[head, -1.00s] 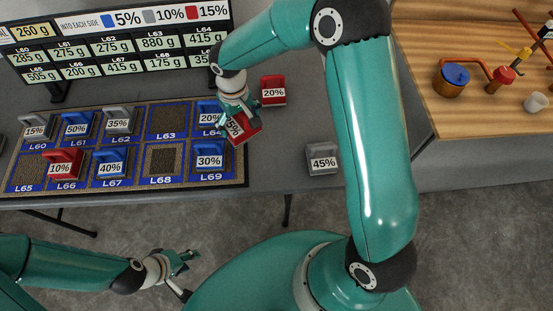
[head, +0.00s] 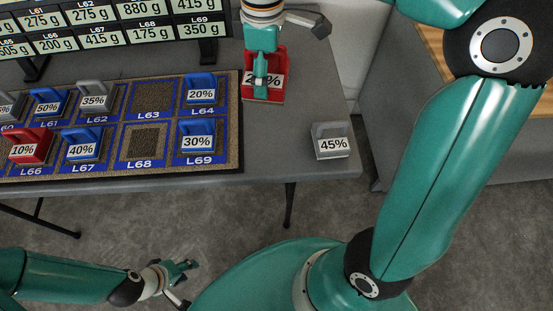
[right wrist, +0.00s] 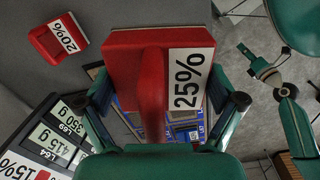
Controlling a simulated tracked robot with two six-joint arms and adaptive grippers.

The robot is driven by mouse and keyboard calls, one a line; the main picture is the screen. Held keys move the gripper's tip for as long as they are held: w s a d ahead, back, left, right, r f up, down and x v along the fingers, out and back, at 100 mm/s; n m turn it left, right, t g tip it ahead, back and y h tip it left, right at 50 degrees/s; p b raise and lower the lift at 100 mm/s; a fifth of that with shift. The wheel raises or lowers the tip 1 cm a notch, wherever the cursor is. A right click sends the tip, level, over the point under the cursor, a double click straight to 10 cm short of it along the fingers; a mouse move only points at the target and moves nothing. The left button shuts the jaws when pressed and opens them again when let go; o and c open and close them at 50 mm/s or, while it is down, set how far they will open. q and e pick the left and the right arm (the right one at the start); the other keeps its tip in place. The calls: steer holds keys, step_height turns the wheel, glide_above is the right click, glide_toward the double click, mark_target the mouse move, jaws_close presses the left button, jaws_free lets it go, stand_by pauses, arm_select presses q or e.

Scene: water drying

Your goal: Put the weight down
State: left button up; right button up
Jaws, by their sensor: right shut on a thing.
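My right gripper (right wrist: 163,110) is shut on a red weight (right wrist: 140,60) labelled 25%, gripped by its handle in the right wrist view. In the head view this gripper (head: 262,80) is in front of red weight shapes at the right of the mat, and a finger covers part of the label there. Whether the held weight touches the table is unclear. A red 20% weight (right wrist: 58,38) stands apart on the table in the right wrist view. My left gripper (head: 182,281) is open and empty, low in front of the table.
The mat (head: 237,140) holds several weights; spots L63 (head: 155,97) and L68 (head: 148,145) are bare. A grey 45% weight (head: 331,142) stands near the table's right end. A display board (head: 120,45) stands behind. Bare table lies between the mat and the 45% weight.

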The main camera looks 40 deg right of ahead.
mark_target(281, 80)
steer(key=s, duration=0.1)
steer(key=s+n+b, duration=0.1)
steer(key=shift+s+d+r+n+b, duration=0.25)
steer(key=shift+s+r+n+b, duration=0.1)
steer(key=shift+s+r+n, duration=0.05)
steer(key=shift+s+d+n, duration=0.1)
steer(key=shift+s+n, duration=0.2)
steer(key=shift+s, duration=0.05)
steer(key=shift+s+f+b, duration=0.15)
steer(key=shift+f+b, duration=0.1)
steer(key=shift+b, duration=0.1)
arm_select(q)
step_height(281, 80, down, 8)
steer(key=b, duration=0.4)
arm_select(e)
step_height(281, 80, down, 19)
steer(key=shift+r, duration=0.15)
arm_select(q)
steer(key=shift+f, duration=0.1)
arm_select(e)
steer(key=o, duration=1.3)
steer(key=shift+c, duration=0.2)
steer(key=shift+o, duration=0.4)
